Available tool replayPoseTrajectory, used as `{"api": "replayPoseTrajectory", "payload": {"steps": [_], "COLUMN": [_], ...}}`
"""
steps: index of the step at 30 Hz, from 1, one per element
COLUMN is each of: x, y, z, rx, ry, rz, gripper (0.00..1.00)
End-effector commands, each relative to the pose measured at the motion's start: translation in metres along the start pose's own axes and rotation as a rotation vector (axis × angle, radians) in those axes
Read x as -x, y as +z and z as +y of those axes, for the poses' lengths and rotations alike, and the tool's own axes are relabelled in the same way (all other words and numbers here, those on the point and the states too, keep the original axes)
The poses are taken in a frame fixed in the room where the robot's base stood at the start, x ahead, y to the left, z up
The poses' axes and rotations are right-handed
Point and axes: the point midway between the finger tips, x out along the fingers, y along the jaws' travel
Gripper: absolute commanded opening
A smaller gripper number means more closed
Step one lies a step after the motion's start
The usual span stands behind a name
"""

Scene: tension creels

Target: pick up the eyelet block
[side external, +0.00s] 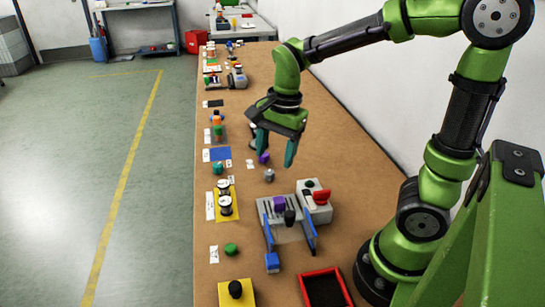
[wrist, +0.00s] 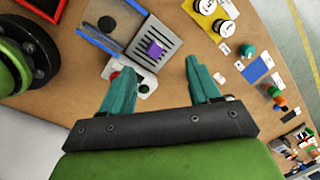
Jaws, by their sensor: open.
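My gripper (side external: 275,154) is open and empty above the brown bench, its two teal fingers apart and pointing down; it also shows in the wrist view (wrist: 158,70). I cannot tell for sure which piece is the eyelet block. A purple block (side external: 280,203) sits on a grey slotted fixture (side external: 265,212); in the wrist view this block (wrist: 155,48) is just beyond the fingertips. Another small purple piece (side external: 263,157) lies on the bench, seen between the fingers in the side view. A small grey piece (side external: 269,175) stands just nearer the camera.
A grey box with a red part (side external: 315,203) adjoins the fixture, with blue bars (side external: 309,236) in front. A yellow plate (side external: 221,215) with white-topped spools, a green piece (side external: 231,249) and a red tray (side external: 326,287) stand around. Bare bench lies right of my gripper.

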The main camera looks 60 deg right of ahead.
Motion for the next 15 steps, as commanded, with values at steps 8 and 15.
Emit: {"api": "replayPoseTrajectory", "payload": {"steps": [8, 15], "x": [-0.001, -0.006], "y": [-0.025, -0.025], "z": [-0.011, -0.007], "rx": [-0.691, -0.870], "ry": [0.085, 0.095], "rz": [0.095, 0.109], "gripper": [0.62, 0.62]}}
